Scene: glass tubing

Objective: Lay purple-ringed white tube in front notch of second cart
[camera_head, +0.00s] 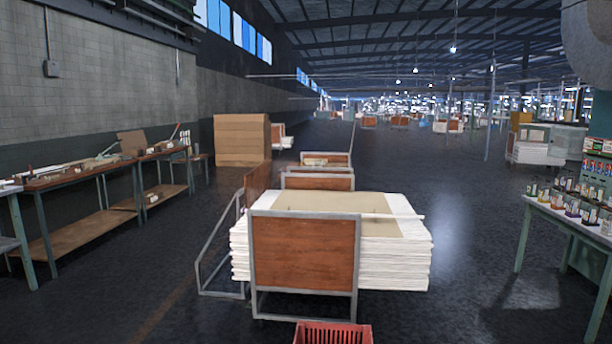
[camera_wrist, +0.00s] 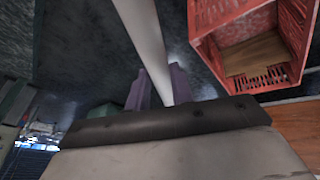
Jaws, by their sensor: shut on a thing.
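In the wrist view my gripper (camera_wrist: 158,85) is shut on a white tube (camera_wrist: 147,30), which passes between its two purplish-grey fingers and runs out past the top edge. No purple ring can be made out on it. My gripper is not seen in the head view. The nearest cart (camera_head: 304,251) has a brown panel in a grey metal frame and carries a tall stack of white sheets (camera_head: 395,262). A thin white rod lies across the top of this stack. Smaller framed carts (camera_head: 318,180) stand in line behind it. Their notches cannot be made out.
A red basket (camera_head: 333,333) stands before the nearest cart; it also shows beside the tube in the wrist view (camera_wrist: 245,15). Workbenches (camera_head: 75,177) line the left wall. A table with small bottles (camera_head: 560,215) stands at right. Floor between cart and table is clear.

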